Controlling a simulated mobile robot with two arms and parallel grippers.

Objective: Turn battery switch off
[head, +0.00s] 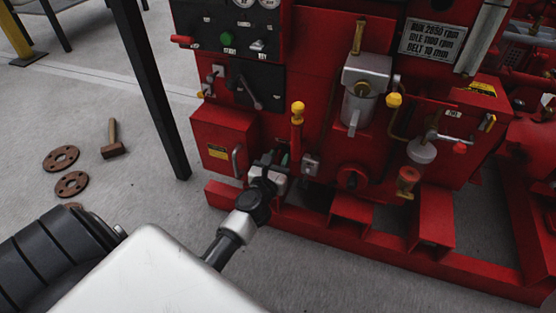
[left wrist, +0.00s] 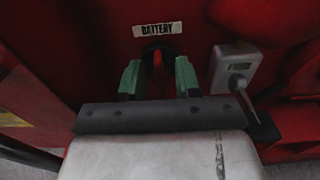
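The battery switch (left wrist: 157,57) shows in the left wrist view as a dark round part with a red piece in its middle, below a white BATTERY label (left wrist: 157,30). My left gripper (left wrist: 158,78) has its two green fingers apart, one on each side of the red piece. I cannot tell whether either finger touches it. In the head view, my left gripper (head: 277,162) is low at the front of the red pump frame, and it hides the switch there. My right gripper is not in view.
A grey box (left wrist: 233,68) sits just right of the switch. A black post (head: 150,90) and a hammer (head: 113,145) are further left.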

